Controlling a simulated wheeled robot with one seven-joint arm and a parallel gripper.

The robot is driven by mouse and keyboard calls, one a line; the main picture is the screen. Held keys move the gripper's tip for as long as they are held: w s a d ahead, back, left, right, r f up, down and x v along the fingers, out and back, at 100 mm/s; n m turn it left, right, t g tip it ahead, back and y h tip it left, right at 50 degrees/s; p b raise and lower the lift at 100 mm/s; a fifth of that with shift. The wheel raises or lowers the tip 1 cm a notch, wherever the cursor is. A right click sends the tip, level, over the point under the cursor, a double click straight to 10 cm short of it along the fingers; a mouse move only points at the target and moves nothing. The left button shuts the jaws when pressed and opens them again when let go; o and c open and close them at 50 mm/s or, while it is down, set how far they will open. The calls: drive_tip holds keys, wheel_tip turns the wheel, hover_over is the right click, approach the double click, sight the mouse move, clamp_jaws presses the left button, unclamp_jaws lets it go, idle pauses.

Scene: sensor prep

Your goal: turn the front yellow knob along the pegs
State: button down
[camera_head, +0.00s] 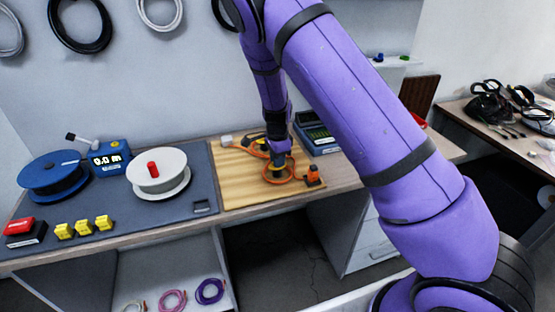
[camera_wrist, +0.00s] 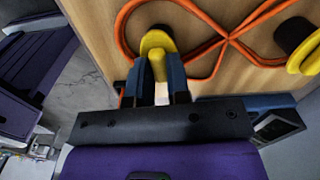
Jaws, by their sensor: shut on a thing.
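The front yellow knob (camera_wrist: 157,43) shows in the wrist view with its yellow grip between my fingers. My gripper (camera_wrist: 155,72) is shut on that grip. In the head view my gripper (camera_head: 278,151) points down over the wooden board (camera_head: 238,185), and the knob is mostly hidden beneath it. A second yellow knob (camera_wrist: 306,52) with a dark part beside it sits at the right edge of the wrist view, apart from my gripper. I cannot make out single pegs.
An orange cable (camera_wrist: 207,70) loops and crosses on the board around the held knob. Spools and yellow blocks (camera_head: 84,228) are on the mat at left.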

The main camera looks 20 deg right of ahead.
drive_tip(key=n, duration=0.8)
drive_tip(key=shift+n, duration=0.4)
drive_tip(key=n, duration=0.4)
drive_tip(key=shift+n, duration=2)
drive_tip(key=c, duration=1.1)
unclamp_jaws()
drive_tip(key=shift+r, duration=0.15)
wheel_tip(320, 180, up, 11)
drive_tip(key=shift+f, duration=0.2)
